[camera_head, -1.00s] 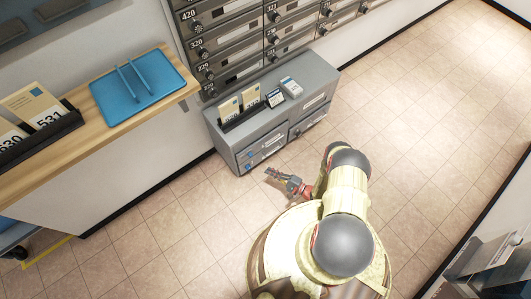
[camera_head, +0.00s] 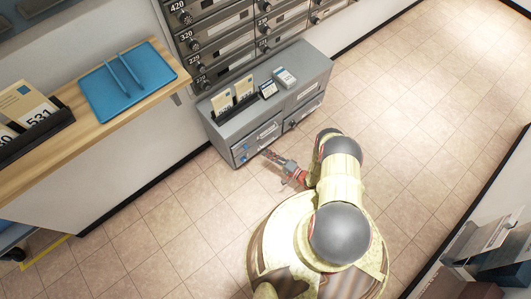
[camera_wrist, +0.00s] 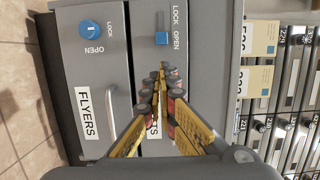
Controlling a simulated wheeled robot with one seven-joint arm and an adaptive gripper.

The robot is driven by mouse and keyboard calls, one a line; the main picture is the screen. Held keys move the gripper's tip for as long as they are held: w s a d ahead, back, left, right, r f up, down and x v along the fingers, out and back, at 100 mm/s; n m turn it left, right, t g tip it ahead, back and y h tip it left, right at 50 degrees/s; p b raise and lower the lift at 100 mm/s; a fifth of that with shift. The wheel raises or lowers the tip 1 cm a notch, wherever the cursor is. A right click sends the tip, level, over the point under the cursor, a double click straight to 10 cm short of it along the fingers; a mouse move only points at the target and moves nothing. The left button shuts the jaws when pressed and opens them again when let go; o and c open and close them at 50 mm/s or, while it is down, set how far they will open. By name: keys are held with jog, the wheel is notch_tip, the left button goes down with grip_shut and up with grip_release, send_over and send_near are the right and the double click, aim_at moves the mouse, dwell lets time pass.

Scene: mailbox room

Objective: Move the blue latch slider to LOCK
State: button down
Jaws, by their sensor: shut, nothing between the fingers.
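The blue latch slider (camera_wrist: 162,38) sits in a narrow slot on the grey cabinet front in the wrist view. It is beside the word OPEN, and the slot runs up in the picture towards the word LOCK. My gripper (camera_wrist: 162,72) is shut and empty, with its fingertips just below the slider in the picture. I cannot tell whether they touch it or the panel. In the head view my gripper (camera_head: 267,155) is low in front of the cabinet (camera_head: 300,72). The slider is too small there to make out surely.
A round blue knob (camera_wrist: 92,29) marked LOCK and OPEN is on the adjacent FLYERS door, which has a bar handle (camera_wrist: 108,138). Cards and small devices stand on the cabinet top. A wooden counter (camera_head: 160,70) holds a blue tray.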

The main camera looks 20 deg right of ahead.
aim_at(249, 142)
jog(key=b+x, duration=0.2)
jog(key=x, duration=0.6)
jog(key=shift+w, duration=0.1)
